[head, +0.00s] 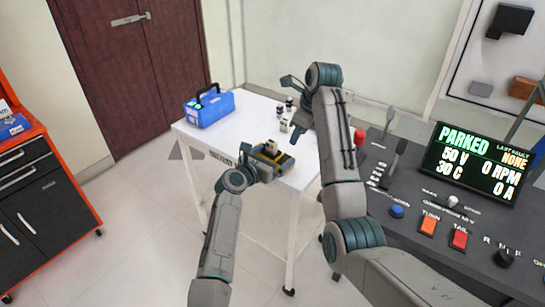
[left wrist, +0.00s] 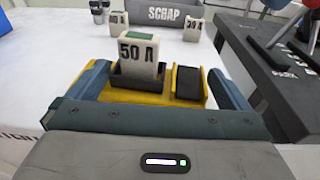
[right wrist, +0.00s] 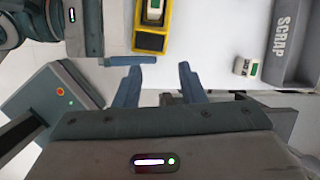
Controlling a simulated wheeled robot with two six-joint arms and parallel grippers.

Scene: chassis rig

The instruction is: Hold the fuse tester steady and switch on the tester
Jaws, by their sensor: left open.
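The fuse tester (head: 270,155) is a yellow block with black parts on the white table. In the left wrist view the fuse tester (left wrist: 150,98) holds an upright white fuse (left wrist: 136,55) marked 50, beside a black rocker switch (left wrist: 188,83). My left gripper (left wrist: 160,88) is open, with one blue finger on each side of the tester. I cannot tell whether either finger touches it. My right gripper (right wrist: 158,82) is open and empty near the tester. In the right wrist view the tester (right wrist: 138,28) is above its fingertips, its switch (right wrist: 150,42) at the near end.
A grey SCRAP tray (left wrist: 166,15) and several loose fuses, one of them in the right wrist view (right wrist: 246,66), are on the table. A blue case (head: 210,108) stands at the back left. A dark control console (head: 430,205) is right of the table.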

